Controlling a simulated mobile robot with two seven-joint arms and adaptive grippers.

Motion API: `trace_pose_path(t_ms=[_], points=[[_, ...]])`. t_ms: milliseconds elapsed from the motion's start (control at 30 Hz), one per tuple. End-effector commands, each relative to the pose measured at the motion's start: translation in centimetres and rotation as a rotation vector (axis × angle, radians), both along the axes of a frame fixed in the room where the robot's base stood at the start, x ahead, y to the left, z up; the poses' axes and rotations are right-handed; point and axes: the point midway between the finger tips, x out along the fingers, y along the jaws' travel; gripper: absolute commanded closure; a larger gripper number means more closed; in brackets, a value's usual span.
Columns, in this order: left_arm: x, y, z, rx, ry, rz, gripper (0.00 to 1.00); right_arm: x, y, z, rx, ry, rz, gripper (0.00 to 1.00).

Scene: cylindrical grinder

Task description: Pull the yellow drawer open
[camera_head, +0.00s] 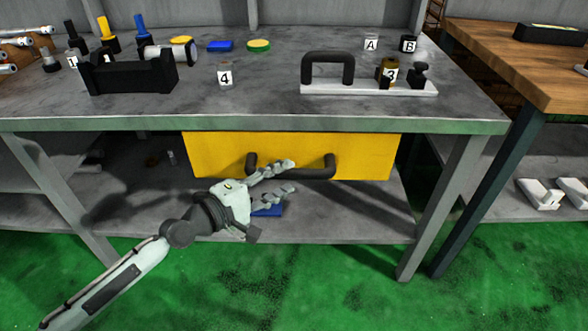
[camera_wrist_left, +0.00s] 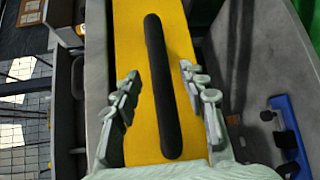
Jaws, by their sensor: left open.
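The yellow drawer (camera_head: 225,150) hangs under the grey workbench top and looks closed. Its front also shows in the left wrist view (camera_wrist_left: 131,45). A black bar handle (camera_head: 319,172) runs across the drawer front. In the left wrist view the handle (camera_wrist_left: 159,85) lies lengthwise between the two fingers. My left gripper (camera_head: 284,178) is open in front of the drawer, with one finger above the handle's line and one below. In the left wrist view the fingers of the gripper (camera_wrist_left: 162,95) show gaps to the handle on both sides. My right gripper is out of view.
The grey workbench (camera_head: 270,108) carries a black block (camera_head: 130,77), a white plate with a black handle (camera_head: 328,70) and small numbered parts. A lower shelf (camera_head: 340,212) holds a blue item (camera_head: 268,210). Table legs stand either side. Green floor in front is clear.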

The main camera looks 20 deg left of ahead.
Motion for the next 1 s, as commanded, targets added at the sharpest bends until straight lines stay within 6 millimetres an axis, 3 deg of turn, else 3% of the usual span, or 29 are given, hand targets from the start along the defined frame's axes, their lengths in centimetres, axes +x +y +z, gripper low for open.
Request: trace_pose_path(t_ms=[200,567,900,1000], points=[[2.6,-1.4,-0.3,0.001,0.000,0.000,0.57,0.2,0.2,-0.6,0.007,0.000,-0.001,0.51],[3.2,-1.8,-0.6,0.004,0.000,-0.001,0.57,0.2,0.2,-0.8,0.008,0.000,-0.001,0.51],[3.2,-1.8,-0.5,0.004,0.000,-0.001,0.97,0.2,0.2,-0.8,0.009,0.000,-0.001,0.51],[3.1,-1.8,-0.6,0.004,0.000,-0.001,1.00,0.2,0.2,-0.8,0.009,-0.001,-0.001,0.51]])
